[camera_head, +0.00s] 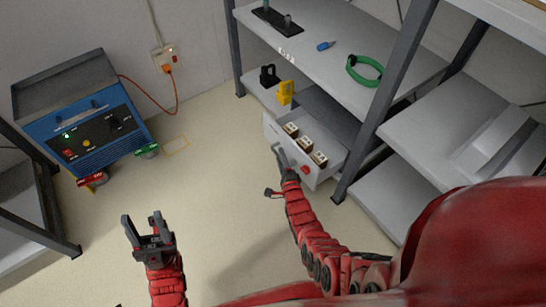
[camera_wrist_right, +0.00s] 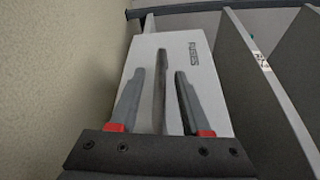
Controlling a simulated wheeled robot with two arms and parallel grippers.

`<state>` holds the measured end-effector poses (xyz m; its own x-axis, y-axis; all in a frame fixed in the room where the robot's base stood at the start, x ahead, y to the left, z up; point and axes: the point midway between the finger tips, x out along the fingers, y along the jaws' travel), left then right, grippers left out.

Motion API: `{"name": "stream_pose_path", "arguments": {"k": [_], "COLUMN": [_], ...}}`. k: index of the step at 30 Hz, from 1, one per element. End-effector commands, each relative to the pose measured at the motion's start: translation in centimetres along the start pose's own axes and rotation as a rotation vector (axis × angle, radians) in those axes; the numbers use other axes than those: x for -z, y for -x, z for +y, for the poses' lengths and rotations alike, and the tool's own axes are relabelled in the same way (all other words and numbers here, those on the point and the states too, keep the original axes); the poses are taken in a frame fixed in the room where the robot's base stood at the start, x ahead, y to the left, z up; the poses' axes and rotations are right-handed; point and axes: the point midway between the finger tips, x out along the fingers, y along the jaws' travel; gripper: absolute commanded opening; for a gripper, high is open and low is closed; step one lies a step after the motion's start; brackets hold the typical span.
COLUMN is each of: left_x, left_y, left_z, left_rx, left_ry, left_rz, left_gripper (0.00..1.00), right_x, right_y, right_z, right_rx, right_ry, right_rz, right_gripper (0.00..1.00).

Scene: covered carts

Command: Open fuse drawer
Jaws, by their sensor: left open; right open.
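The fuse drawer (camera_head: 268,130) is a pale grey box on the lower part of the grey shelf unit. It stands out from the unit, and several fuse boxes (camera_head: 304,144) show inside it. Its front (camera_wrist_right: 198,75), labelled "FUSES", fills the middle of the right wrist view. A grey bar-like handle (camera_wrist_right: 159,85) runs along that front. My right gripper (camera_head: 280,158) is open at the drawer front, its two fingers (camera_wrist_right: 158,100) on either side of the handle. I cannot tell whether they touch it. My left gripper (camera_head: 143,226) is open and empty above the floor.
A blue powered unit (camera_head: 90,125) stands at the left, its orange cord running to a wall socket (camera_head: 165,58). A green ring (camera_head: 364,70) and a blue item (camera_head: 326,46) lie on the upper shelf. Black and yellow padlock-like items (camera_head: 285,92) sit beside the drawer. Floor between is clear.

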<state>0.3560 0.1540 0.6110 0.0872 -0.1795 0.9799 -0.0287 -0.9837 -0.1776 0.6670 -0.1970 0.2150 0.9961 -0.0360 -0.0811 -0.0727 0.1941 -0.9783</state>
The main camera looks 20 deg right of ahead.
Motion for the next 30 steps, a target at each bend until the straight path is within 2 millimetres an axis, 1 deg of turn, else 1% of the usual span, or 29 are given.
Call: {"name": "stream_pose_path", "arguments": {"k": [9, 10, 14, 15, 18, 30], "left_x": [-0.04, -0.04, -0.04, -0.04, -0.04, -0.04], "left_y": [0.05, 0.05, 0.05, 0.05, 0.05, 0.05], "left_z": [0.07, 0.07, 0.06, 0.06, 0.06, 0.06], "left_rx": [-0.003, -0.003, -0.002, -0.002, -0.002, -0.002], "left_ry": [0.002, 0.001, 0.001, 0.001, 0.001, 0.001], "left_rz": [0.0, 0.0, 0.0, 0.0, 0.0, -0.001], "left_gripper": [0.5, 0.5, 0.5, 0.5, 0.5, 0.5], "right_x": [0.27, 0.28, 0.28, 0.27, 0.27, 0.28], "right_y": [-0.2, -0.2, -0.19, -0.19, -0.19, -0.18], "right_z": [-0.05, -0.05, -0.04, -0.04, -0.03, -0.02], "right_rx": [-0.001, -0.001, -0.001, -0.001, -0.001, -0.001], "right_ry": [0.001, 0.001, 0.001, 0.001, 0.001, 0.001], "right_rz": [0.001, 0.001, 0.001, 0.001, 0.001, 0.001], "right_gripper": [0.47, 0.45, 0.22, 0.15, 0.0, 0.0]}}
